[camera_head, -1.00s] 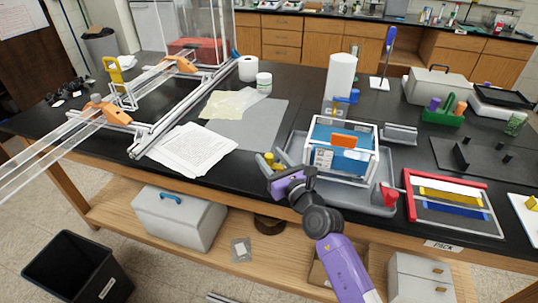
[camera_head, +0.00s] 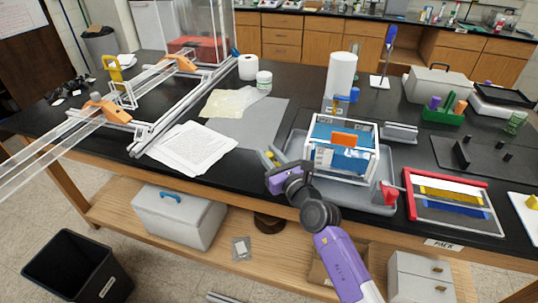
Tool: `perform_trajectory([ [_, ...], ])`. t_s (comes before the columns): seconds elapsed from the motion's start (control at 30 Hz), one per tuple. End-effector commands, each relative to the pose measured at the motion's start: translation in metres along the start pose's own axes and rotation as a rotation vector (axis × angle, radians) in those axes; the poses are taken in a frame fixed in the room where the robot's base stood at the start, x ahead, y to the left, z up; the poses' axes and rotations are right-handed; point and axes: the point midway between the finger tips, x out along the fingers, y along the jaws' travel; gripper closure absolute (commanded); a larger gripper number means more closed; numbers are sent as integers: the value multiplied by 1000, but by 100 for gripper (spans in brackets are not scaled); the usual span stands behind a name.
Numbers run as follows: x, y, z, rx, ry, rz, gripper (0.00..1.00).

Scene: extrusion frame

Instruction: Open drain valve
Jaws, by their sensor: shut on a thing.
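A clear tank with a white frame (camera_head: 377,150) and blue contents stands in a grey tray (camera_head: 392,165). My gripper (camera_head: 272,161), with a purple body, is at the tray's front left corner, left of the tank. It is shut on a small yellow handle (camera_head: 268,156), which shows just beyond the jaws and looks tilted. The jaws and most of the handle's base are hidden by my wrist. A blue valve (camera_head: 349,97) sits behind the tank's top. A red fitting (camera_head: 388,193) is at the tray's front right. No label tells which is the drain valve.
My arm reaches over the black bench's front edge. Papers (camera_head: 195,148) and a grey mat (camera_head: 255,125) lie to the left. A red-edged rack (camera_head: 408,195) is close on the right. A white paper roll (camera_head: 341,75) stands behind the tank.

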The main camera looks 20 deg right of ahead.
Motion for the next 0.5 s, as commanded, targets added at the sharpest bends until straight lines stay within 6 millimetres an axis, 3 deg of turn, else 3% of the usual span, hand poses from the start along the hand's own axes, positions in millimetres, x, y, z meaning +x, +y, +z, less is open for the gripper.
perform_trajectory([
  [0.5,-9,4,-7,-2,-5,218,100],
])
